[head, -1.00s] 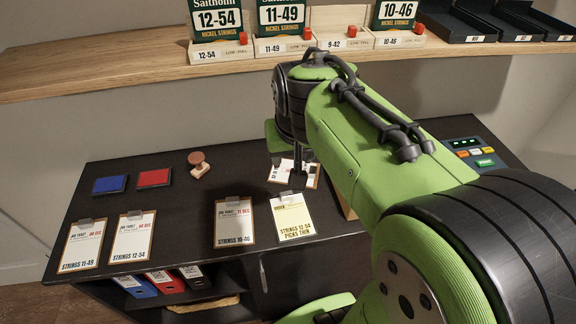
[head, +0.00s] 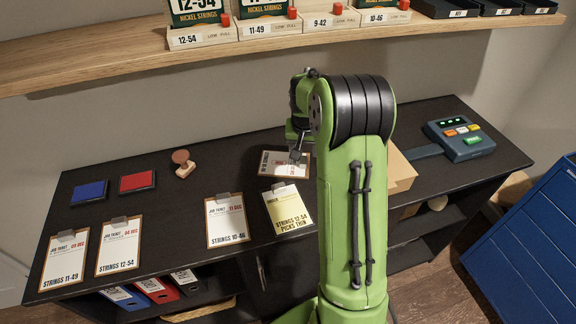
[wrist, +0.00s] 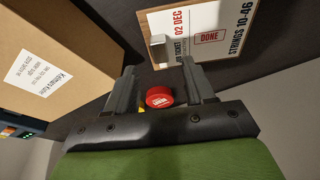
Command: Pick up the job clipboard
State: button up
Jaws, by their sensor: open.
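Several job clipboards lie on the dark bench. One marked 10-46 (head: 226,219) lies in front, and two more, 12-54 (head: 119,245) and 11-49 (head: 64,262), lie at the left. Another clipboard (head: 278,164) lies farther back, beside my gripper (head: 297,155). The wrist view shows a clipboard (wrist: 218,40) with a ticket dated 02 DEC and a red DONE mark, its metal clip near the fingertips. My gripper (wrist: 160,70) is open, its fingers apart with nothing gripped. My arm hides part of the bench.
A yellow order clipboard (head: 287,209) lies in front of my gripper. A cardboard box (wrist: 55,65) stands close beside the fingers. A red round object (wrist: 160,97) shows between them. Blue (head: 90,191) and red (head: 137,182) pads and a stamp (head: 183,163) lie left.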

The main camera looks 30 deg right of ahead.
aim_at(304, 160)
jog(key=b+x, duration=0.1)
jog(key=x, duration=0.4)
jog(key=shift+a+f, duration=0.1)
jog(key=shift+s, duration=0.1)
grip_shut()
jog(key=shift+r, duration=0.25)
jog(key=shift+s+r, duration=0.15)
jog(key=shift+r, duration=0.2)
notch_tip(304, 160, up, 11)
jog(key=p, duration=0.3)
jog(key=s+a, duration=0.2)
jog(key=s, duration=0.7)
jog(key=s+a+b, duration=0.1)
jog(key=s+a, duration=0.2)
jog(key=s, duration=0.7)
jog(key=shift+f, duration=0.25)
